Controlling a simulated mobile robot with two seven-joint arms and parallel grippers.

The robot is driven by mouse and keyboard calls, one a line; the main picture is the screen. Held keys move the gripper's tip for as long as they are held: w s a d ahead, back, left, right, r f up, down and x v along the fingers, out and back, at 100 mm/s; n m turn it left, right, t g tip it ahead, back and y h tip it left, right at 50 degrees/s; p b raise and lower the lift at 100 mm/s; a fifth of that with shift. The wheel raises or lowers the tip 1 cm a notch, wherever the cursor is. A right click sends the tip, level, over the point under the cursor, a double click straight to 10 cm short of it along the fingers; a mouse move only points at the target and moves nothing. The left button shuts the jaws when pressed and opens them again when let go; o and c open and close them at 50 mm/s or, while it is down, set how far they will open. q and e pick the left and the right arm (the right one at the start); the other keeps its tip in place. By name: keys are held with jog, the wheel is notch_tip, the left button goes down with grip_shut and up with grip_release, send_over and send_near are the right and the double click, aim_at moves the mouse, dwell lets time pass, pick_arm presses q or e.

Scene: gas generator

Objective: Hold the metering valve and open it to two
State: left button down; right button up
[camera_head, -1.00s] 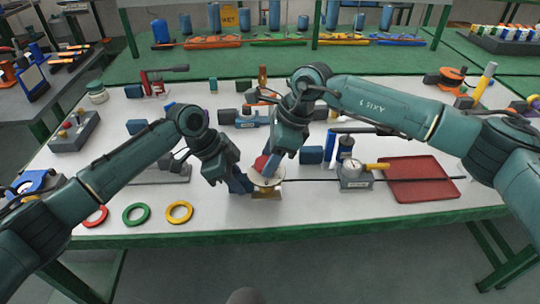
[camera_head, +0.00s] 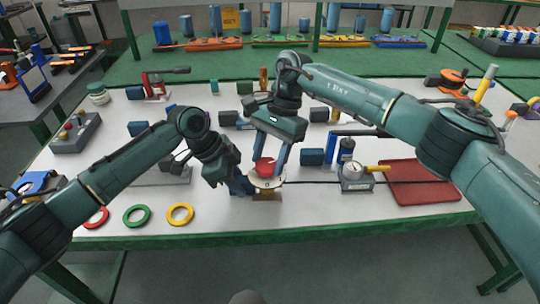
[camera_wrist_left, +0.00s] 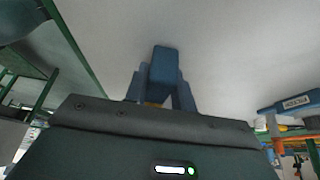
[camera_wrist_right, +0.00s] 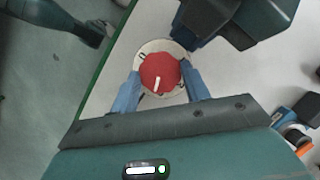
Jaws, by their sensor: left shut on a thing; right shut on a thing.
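The metering valve has a red knob (camera_head: 265,167) on a round pale dial, above a brass-coloured base (camera_head: 267,195) near the table's front edge. My left gripper (camera_head: 242,184) comes in low from the left and is shut on the valve's side; the gripped part is hard to make out in the left wrist view (camera_wrist_left: 162,88). My right gripper (camera_head: 270,160) points down from above, its blue fingers shut on either side of the red knob. In the right wrist view the knob (camera_wrist_right: 160,73) shows a white pointer line near its lower edge. The dial marks are too small to read.
Red, green (camera_head: 136,215) and yellow (camera_head: 180,214) rings lie to the left. A gauge block (camera_head: 355,177) with a yellow handle and a red tray (camera_head: 420,181) lie to the right. A thin dark rod runs from the valve towards the tray. Several parts stand behind.

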jog(key=shift+a+n, duration=0.1)
jog(key=shift+n, duration=0.6)
jog(key=shift+g, duration=0.3)
jog(key=o, duration=1)
jog(key=shift+r, duration=0.15)
jog(key=v, duration=1.2)
jog(key=shift+a, duration=0.15)
